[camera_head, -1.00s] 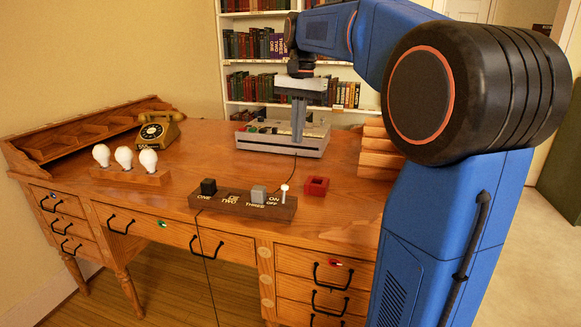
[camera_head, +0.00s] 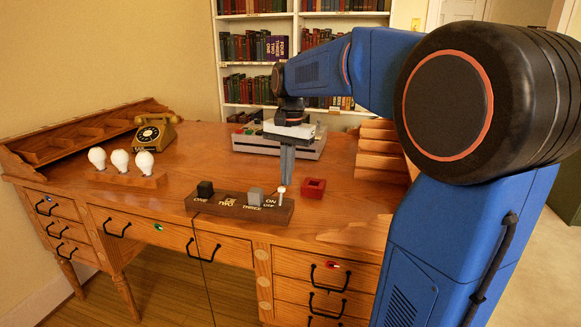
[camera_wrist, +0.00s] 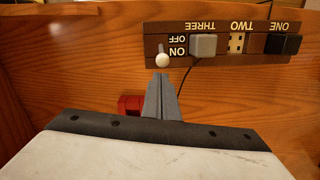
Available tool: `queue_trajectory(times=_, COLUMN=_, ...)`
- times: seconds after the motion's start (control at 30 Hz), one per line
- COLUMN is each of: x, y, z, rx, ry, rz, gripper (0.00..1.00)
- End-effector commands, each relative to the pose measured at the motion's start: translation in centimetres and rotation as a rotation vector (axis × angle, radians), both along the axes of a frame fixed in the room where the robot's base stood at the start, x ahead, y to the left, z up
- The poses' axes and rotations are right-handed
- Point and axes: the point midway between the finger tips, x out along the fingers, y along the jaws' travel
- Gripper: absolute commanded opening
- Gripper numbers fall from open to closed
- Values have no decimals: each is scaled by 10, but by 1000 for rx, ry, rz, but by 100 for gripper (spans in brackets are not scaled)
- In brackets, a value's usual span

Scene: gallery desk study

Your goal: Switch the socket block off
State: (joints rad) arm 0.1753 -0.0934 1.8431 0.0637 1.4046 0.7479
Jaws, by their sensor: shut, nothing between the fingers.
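The socket block (camera_head: 228,205) is a dark wooden strip near the desk's front edge, lettered ONE, TWO, THREE and ON/OFF. A black plug (camera_head: 205,188) is at ONE, a grey plug (camera_head: 256,196) at THREE, and TWO shows a bare socket. The white-knobbed switch lever (camera_head: 281,190) stands at the right end; its knob also shows in the wrist view (camera_wrist: 162,61), near the ON lettering. My gripper (camera_head: 287,180) is shut and empty, pointing down just behind the lever. In the wrist view its fingertips (camera_wrist: 161,76) are close to the knob; I cannot tell whether they touch.
Three white bulbs (camera_head: 121,161) on a wooden base and an old telephone (camera_head: 155,134) stand at the left. A grey console (camera_head: 251,143) lies behind my gripper. Stacked wooden trays (camera_head: 375,160) are at right.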

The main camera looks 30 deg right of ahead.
Motion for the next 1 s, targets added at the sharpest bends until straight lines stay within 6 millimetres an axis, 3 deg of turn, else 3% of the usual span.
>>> queue_trajectory(times=1.0, x=-8, y=9, z=4, rx=-58, ry=-66, rz=0, gripper=0)
